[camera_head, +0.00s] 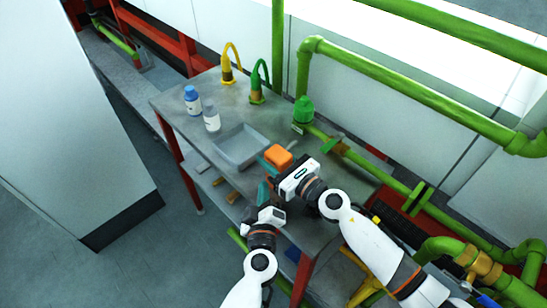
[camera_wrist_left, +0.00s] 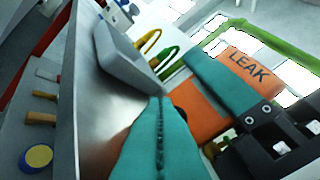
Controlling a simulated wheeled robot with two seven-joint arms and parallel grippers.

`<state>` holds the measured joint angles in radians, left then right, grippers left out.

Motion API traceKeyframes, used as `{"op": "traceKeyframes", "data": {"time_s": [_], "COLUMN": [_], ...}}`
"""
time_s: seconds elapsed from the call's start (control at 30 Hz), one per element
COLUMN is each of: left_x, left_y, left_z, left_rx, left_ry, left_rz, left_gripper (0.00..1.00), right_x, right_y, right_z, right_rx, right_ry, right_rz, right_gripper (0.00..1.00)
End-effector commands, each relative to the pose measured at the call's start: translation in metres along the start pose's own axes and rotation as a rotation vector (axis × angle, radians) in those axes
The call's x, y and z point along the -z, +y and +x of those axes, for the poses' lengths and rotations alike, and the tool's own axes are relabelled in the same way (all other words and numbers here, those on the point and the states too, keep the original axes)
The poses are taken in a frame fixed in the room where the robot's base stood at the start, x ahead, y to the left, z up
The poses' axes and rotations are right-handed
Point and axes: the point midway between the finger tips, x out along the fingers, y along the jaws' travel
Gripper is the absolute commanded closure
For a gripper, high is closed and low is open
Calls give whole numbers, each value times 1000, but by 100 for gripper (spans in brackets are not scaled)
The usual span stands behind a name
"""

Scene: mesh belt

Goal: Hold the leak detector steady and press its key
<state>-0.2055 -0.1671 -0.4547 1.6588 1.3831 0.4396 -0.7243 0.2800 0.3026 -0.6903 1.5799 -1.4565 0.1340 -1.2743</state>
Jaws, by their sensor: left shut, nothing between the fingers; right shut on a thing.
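The leak detector (camera_head: 278,155) is an orange block above the right part of the grey table, near the tray. In the left wrist view its orange face (camera_wrist_left: 250,68) bears the word LEAK. My right gripper (camera_head: 274,168) is shut on it, and one teal finger crosses the orange body in the wrist view. My left gripper (camera_head: 264,192) is shut and empty, just below and in front of the detector in the head view. Its teal fingers (camera_wrist_left: 160,125) meet along a dark seam in the wrist view, with the detector beyond to the right. I cannot make out the key.
A grey tray (camera_head: 240,147) lies on the table (camera_head: 168,98). A blue-capped bottle (camera_head: 192,101), a grey-capped bottle (camera_head: 211,118), yellow (camera_head: 227,70) and green (camera_head: 257,88) hooked spouts stand behind. Green pipes (camera_head: 420,95) run along the right. Tools (camera_wrist_left: 40,118) lie on the lower shelf.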

Motion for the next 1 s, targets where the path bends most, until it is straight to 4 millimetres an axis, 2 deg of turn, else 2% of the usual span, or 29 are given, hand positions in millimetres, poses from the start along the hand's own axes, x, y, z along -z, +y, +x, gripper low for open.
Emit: {"op": "traceKeyframes", "data": {"time_s": [0.33,0.8,1.0], "left_x": [-2,-26,-31], "left_y": [3,27,31], "left_z": [-3,-36,-42], "left_rx": [-1,-1,-1], "left_ry": [0,0,-1], "left_rz": [1,1,1], "left_gripper": [100,100,100], "right_x": [0,0,1], "right_y": [0,0,0], "right_z": [0,0,0], "right_rx": [0,0,0], "right_ry": [1,1,1], "right_rz": [0,0,0], "right_gripper": [85,85,85]}}
